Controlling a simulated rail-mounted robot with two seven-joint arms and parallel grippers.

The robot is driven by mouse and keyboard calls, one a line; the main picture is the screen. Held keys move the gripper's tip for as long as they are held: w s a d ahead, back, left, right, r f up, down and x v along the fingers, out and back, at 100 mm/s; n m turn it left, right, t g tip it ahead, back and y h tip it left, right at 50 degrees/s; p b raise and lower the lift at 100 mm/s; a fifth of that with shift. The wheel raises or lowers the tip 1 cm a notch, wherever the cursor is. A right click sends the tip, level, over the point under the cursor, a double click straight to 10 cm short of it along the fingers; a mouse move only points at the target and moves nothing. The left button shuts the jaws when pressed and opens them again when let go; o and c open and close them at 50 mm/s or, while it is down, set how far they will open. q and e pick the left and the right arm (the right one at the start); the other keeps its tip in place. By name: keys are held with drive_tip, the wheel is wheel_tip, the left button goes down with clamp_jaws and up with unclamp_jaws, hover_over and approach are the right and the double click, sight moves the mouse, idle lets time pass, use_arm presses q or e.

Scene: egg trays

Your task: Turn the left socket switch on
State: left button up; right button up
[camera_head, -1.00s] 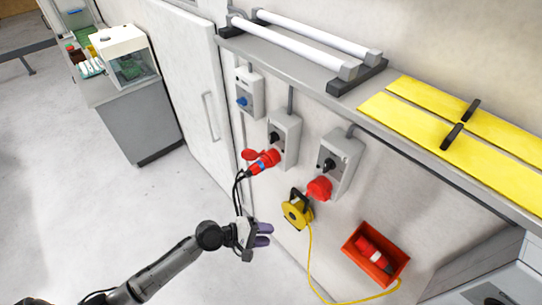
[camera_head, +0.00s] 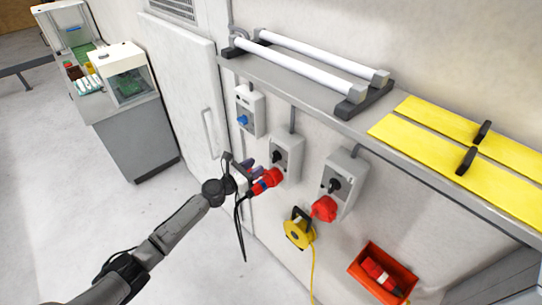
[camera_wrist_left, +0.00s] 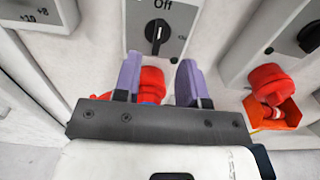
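The left red socket's grey box (camera_head: 287,150) is on the wall, with a black rotary switch (camera_head: 277,157) on its front and a red plug (camera_head: 268,180) in its lower end. In the left wrist view the switch (camera_wrist_left: 157,36) stands nearly upright under the word "Off". My left gripper (camera_head: 252,166) is in front of this box, beside the plug, with purple fingers apart and nothing held. In the wrist view its fingers (camera_wrist_left: 159,78) are below the switch, with the red plug (camera_wrist_left: 152,84) showing between them. No contact with the switch shows. My right gripper is out of view.
A blue-socket box (camera_head: 251,110) is to the left and another red-socket box (camera_head: 343,182) to the right. A yellow cable reel (camera_head: 299,231) and orange bin (camera_head: 367,268) are lower right. A shelf (camera_head: 300,105) with white tubes overhangs the boxes.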

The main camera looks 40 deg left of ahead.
sight(273, 155)
use_arm(q)
drive_tip(key=w, duration=0.2)
drive_tip(key=w+d, duration=0.1)
drive_tip(key=w, duration=0.5)
drive_tip(key=shift+d, duration=0.15)
drive_tip(key=shift+c, duration=0.4)
clamp_jaws()
